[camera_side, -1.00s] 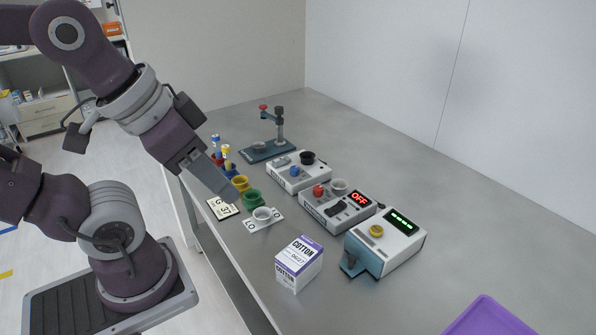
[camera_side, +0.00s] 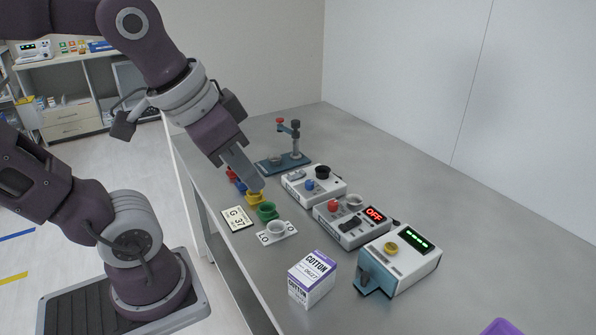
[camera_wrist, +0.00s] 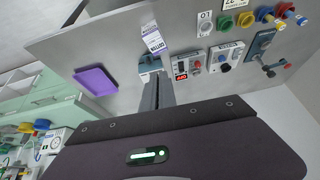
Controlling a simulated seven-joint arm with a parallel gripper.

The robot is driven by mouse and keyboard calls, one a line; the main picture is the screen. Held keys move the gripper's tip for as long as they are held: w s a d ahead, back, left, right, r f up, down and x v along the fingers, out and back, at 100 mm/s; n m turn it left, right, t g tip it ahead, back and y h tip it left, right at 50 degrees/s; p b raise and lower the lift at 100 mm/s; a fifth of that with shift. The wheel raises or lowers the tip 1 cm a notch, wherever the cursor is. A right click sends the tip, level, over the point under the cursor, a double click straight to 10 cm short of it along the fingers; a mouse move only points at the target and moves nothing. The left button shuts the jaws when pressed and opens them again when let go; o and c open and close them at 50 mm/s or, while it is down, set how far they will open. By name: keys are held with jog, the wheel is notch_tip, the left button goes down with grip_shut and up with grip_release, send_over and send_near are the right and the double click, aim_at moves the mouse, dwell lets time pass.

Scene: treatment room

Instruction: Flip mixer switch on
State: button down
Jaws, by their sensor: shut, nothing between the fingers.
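A white box with a red OFF display (camera_side: 374,214), a red knob, a pale cup and a black rocker switch (camera_side: 348,226) stands on the grey table. It also shows in the wrist view (camera_wrist: 188,66). Behind it is a white box with a blue knob and black cup (camera_side: 322,171). No readable label tells which one is the mixer. My gripper (camera_side: 261,187) is shut and empty, pointing down over the row of coloured cups, left of both boxes and apart from the switch. Its fingers (camera_wrist: 158,90) also show in the wrist view.
A white and teal device (camera_side: 408,262) with a green display stands in front right. A cotton box (camera_side: 312,280) stands near the table's front edge. Yellow (camera_side: 255,198) and green cups (camera_side: 267,211) are close to my gripper. A teal stand (camera_side: 284,163) is behind.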

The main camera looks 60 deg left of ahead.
jog(key=w+a+r+g, duration=0.15)
jog(key=w+a, duration=0.35)
jog(key=w, duration=0.5)
send_over(303, 171)
jog(key=s, duration=0.5)
notch_tip(303, 171, down, 14)
jog(key=shift+s+a+f, duration=0.1)
jog(key=shift+f, duration=0.1)
jog(key=x, duration=1.4)
jog(key=shift+s+d+f, duration=0.1)
jog(key=shift+s+d, duration=0.2)
jog(key=shift+s, duration=0.05)
